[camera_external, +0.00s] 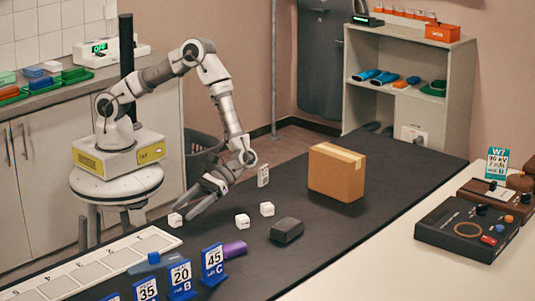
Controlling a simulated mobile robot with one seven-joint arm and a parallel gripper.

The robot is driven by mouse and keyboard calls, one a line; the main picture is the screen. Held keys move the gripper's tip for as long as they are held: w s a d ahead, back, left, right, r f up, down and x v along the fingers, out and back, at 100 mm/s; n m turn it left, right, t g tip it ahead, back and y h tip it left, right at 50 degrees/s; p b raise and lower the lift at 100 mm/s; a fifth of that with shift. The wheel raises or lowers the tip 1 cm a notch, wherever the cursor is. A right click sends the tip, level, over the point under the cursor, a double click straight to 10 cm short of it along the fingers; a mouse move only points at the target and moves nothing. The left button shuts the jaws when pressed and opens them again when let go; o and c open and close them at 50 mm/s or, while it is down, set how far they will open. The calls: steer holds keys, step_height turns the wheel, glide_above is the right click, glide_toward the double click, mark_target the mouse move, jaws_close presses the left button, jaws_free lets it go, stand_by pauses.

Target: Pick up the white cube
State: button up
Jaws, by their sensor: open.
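A cardboard box (337,172) stands behind right of the cubes. A dark grey block (287,230) and a purple object (235,249) lie in front. Blue numbered stands (213,264) and a white sectioned tray (95,269) line the front left. The mat's right side is clear.

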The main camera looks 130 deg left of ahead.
mark_target(176, 215)
steer(key=x, duration=0.4)
steer(key=shift+s, duration=0.1)
jaws_close()
